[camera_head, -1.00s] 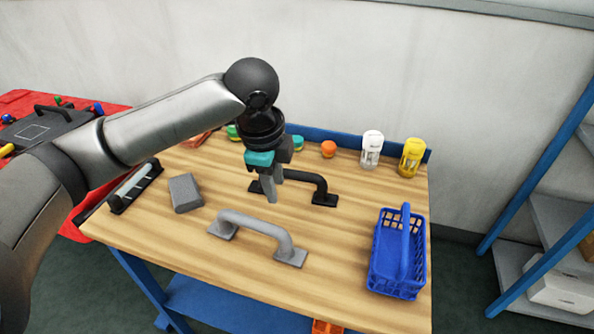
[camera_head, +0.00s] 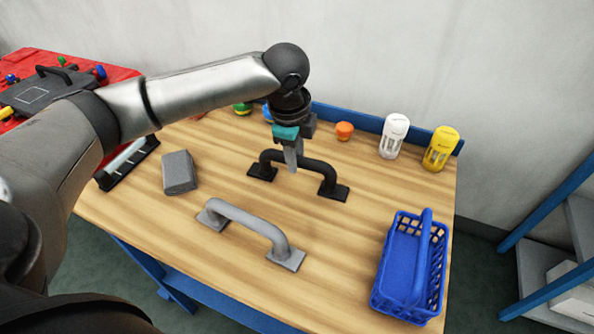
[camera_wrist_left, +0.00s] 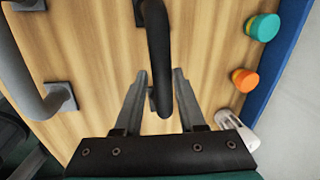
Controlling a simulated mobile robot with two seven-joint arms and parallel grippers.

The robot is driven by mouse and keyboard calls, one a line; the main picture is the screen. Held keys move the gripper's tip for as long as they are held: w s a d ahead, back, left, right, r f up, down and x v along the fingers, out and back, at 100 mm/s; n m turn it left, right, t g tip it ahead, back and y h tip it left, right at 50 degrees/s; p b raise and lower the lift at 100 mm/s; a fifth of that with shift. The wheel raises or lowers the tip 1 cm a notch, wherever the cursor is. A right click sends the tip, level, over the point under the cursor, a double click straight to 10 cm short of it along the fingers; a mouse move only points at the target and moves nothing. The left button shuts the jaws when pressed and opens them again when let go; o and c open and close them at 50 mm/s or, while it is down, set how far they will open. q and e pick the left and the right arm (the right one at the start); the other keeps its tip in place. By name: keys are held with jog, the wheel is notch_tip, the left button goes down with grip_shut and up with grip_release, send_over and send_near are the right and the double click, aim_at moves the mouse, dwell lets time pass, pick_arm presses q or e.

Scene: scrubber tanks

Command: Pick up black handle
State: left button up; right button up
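The black handle (camera_head: 315,167) stands on the wooden table behind the grey handle, with a flat foot at each end. My left gripper (camera_head: 292,163) points down at its bar in the head view and hides a little of it. In the left wrist view, the black handle (camera_wrist_left: 158,50) runs between the two spread fingers of my left gripper (camera_wrist_left: 158,88), with a gap on each side. The gripper is open and holds nothing. My right gripper is not in view.
A grey handle (camera_head: 245,223) stands in front of the black one. A grey block (camera_head: 179,172) lies to the left, a blue basket (camera_head: 435,262) at the front right. An orange knob (camera_head: 344,130), a white container (camera_head: 394,137) and a yellow container (camera_head: 440,149) line the back edge.

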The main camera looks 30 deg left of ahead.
aim_at(299, 180)
pick_arm(q)
jog(key=shift+w+f, duration=0.1)
jog(key=shift+f, duration=0.35)
jog(key=f+b, duration=0.1)
jog(key=f, duration=0.1)
jog(key=w+f+b, duration=0.1)
jog(key=f, duration=0.1)
jog(key=shift+f, duration=0.2)
jog(key=shift+w+f, duration=0.1)
jog(key=shift+f, duration=0.15)
jog(key=shift+c, duration=1.1)
grip_shut()
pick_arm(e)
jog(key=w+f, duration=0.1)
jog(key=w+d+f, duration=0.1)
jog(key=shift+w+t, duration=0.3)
pick_arm(q)
jog(key=shift+r, duration=0.1)
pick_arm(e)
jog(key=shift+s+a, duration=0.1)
